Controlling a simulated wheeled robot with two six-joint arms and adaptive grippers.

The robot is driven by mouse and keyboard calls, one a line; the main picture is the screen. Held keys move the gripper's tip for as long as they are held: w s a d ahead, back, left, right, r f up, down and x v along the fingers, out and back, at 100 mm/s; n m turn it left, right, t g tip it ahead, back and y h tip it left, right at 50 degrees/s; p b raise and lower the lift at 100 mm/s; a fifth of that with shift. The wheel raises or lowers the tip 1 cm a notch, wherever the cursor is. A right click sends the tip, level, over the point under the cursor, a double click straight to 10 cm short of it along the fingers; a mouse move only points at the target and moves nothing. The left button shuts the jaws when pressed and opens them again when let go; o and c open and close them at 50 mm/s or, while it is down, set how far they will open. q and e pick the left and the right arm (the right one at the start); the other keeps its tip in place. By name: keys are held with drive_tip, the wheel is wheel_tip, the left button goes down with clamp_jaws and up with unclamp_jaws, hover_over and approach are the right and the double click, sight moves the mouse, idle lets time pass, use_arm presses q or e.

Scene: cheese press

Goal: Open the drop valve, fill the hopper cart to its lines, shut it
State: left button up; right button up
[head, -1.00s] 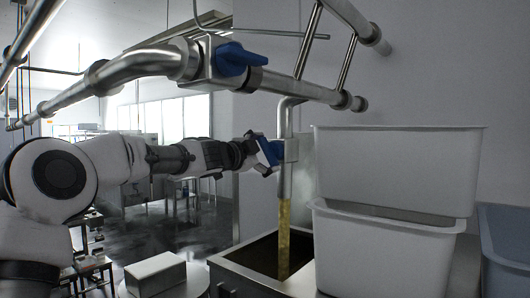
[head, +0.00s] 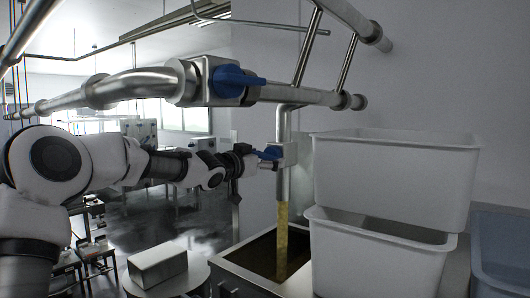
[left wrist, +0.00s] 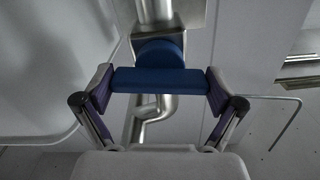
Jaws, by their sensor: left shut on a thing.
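The drop valve's blue handle (head: 271,153) sits on a metal body on the vertical drop pipe (head: 283,124). My left gripper (head: 264,160) is shut on this handle. In the left wrist view the handle (left wrist: 158,80) spans between the two fingers of the gripper (left wrist: 158,88), touching both. A yellowish stream (head: 282,235) falls from the pipe's mouth into the hopper cart (head: 240,265), an open metal bin below. Dark contents show inside the cart. Its fill lines cannot be made out. My right gripper is not in view.
Two stacked white tubs (head: 385,180) stand close to the right of the pipe, with a blue-grey tub (head: 498,250) beyond. A larger blue valve handle (head: 232,81) is on the overhead pipe. A metal block (head: 157,268) lies on a round table at lower left.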

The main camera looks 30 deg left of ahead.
use_arm(q)
drive_tip(key=shift+r+n, duration=0.3)
drive_tip(key=shift+n, duration=0.7)
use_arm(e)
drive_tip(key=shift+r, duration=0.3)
use_arm(q)
drive_tip(key=o, duration=0.8)
drive_tip(key=shift+f, duration=0.15)
